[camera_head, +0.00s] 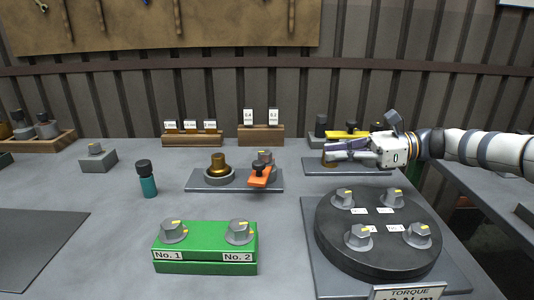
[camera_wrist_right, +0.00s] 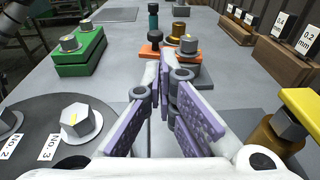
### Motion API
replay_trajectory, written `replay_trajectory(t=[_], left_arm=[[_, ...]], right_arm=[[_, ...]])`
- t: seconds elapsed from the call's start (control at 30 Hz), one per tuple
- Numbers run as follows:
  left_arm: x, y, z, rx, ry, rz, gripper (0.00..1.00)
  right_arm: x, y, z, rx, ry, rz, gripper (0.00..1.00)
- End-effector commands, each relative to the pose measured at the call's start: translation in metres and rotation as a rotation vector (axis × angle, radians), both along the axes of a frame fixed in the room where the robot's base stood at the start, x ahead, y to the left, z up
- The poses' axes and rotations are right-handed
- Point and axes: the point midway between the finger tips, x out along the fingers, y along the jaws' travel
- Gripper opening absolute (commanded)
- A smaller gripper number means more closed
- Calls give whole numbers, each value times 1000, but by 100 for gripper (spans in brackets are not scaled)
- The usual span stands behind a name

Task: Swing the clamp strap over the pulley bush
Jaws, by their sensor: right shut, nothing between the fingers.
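An orange clamp strap (camera_head: 259,177) sits on a grey plate (camera_head: 235,186) at a post with a grey hex nut (camera_head: 265,157). It points toward the front, beside the brass bush (camera_head: 218,165) and not over it. Strap (camera_wrist_right: 150,50) and bush (camera_wrist_right: 178,30) also show far ahead in the right wrist view. A yellow strap (camera_head: 347,134) lies behind my right gripper (camera_head: 328,151) at another plate; a brass piece there is partly hidden. My right gripper is shut and empty, its purple-padded fingers pointing left above that plate. My left gripper is out of view.
A dark round turntable (camera_head: 380,262) with several hex nuts stands front right. A green block (camera_head: 205,267) with two nuts stands in front. A teal-and-black tool (camera_head: 147,180) stands left. Wooden label racks (camera_head: 192,141) line the back. The table between is clear.

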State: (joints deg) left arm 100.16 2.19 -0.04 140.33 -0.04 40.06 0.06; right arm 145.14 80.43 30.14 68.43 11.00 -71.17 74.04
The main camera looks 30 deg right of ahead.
Motion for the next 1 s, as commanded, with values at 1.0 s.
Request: replay_trajectory(t=[1.0], left_arm=[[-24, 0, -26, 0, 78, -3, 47]], right_arm=[[72, 105, -20, -1, 0, -1, 0]])
